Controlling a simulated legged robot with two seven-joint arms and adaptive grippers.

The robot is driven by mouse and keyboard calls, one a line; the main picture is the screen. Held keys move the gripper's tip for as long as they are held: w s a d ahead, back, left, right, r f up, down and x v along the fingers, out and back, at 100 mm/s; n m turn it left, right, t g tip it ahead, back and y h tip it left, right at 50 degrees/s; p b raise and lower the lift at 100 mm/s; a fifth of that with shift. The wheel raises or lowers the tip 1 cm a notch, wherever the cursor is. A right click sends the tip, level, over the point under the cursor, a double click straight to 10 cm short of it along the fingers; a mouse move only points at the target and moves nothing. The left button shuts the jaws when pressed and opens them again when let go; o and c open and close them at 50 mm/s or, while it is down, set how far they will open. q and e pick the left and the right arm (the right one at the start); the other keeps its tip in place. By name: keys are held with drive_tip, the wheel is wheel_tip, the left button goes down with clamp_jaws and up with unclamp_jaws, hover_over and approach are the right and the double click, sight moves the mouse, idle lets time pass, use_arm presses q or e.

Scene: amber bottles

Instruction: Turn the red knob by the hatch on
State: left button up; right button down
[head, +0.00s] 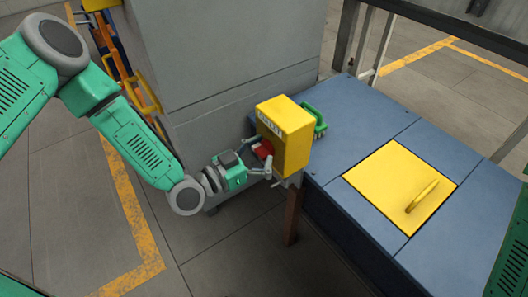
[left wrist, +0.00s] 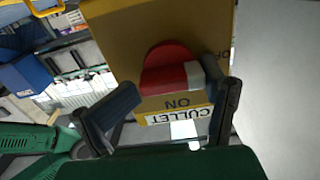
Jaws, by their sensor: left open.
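The red knob (head: 264,149) is on the left face of a yellow box (head: 288,138) beside the hatch (head: 398,186). In the left wrist view the knob (left wrist: 168,70) has a pale band at its right end. An upside-down "ON" and a "CULLET" label (left wrist: 180,115) are below it, and other lettering at the right is partly hidden. My left gripper (head: 264,171) is open just in front of the knob. In the left wrist view its fingers (left wrist: 168,106) are spread to either side of the knob; I cannot tell whether they touch it. My right gripper is not in view.
The yellow hatch with its handle (head: 422,196) lies in a blue platform (head: 355,120). A green handle-like part (head: 316,122) is behind the box. A grey cabinet (head: 230,60) stands behind my left arm. Open floor lies at the lower left.

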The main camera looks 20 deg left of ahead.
use_arm(q)
drive_tip(key=shift+a, duration=0.2)
drive_tip(key=shift+a+f, duration=0.15)
drive_tip(key=shift+a, duration=0.85)
drive_tip(key=c, duration=1.2)
drive_tip(key=shift+o, duration=0.2)
drive_tip(key=shift+d, duration=0.5)
drive_tip(key=shift+w+a, duration=0.1)
